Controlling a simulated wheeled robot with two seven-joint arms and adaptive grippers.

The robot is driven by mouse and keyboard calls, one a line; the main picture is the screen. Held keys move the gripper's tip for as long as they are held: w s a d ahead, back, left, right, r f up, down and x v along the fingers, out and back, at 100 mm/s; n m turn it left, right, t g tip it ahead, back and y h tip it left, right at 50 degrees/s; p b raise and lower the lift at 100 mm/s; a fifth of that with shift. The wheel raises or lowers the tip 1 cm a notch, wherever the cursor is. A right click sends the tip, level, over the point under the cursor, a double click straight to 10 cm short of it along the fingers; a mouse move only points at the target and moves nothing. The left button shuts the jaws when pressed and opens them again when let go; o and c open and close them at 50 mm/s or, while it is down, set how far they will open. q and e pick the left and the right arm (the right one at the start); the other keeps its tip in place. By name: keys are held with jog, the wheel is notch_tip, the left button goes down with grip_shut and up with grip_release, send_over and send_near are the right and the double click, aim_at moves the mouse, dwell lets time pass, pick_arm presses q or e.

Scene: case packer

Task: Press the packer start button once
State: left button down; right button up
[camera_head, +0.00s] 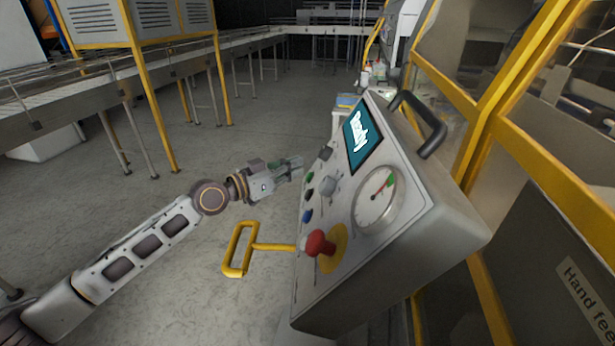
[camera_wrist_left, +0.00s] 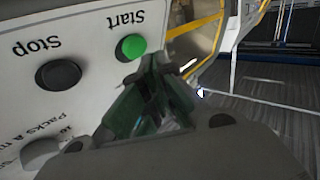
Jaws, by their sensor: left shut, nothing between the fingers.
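The packer control box (camera_head: 400,255) stands tilted at centre right in the head view. Its green start button (camera_wrist_left: 131,46), labelled Start, shows in the left wrist view; the label appears upside down there. The black stop button (camera_wrist_left: 58,75) lies to its left. My left gripper (camera_head: 298,162) is shut and empty at the left edge of the panel, near the upper buttons. In the left wrist view the closed fingertips (camera_wrist_left: 152,66) lie just below and right of the green button, overlapping its lower edge. I cannot tell whether they touch. My right gripper is not in view.
A red mushroom button (camera_head: 320,243), a gauge (camera_head: 376,197) and a lit screen (camera_head: 362,140) are on the same panel. A yellow handle (camera_head: 239,249) sticks out left of the box. A yellow guard frame stands right.

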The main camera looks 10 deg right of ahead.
pick_arm(q)
jog(key=shift+d+f, duration=0.2)
jog(key=shift+d, duration=0.1)
dwell(0.6)
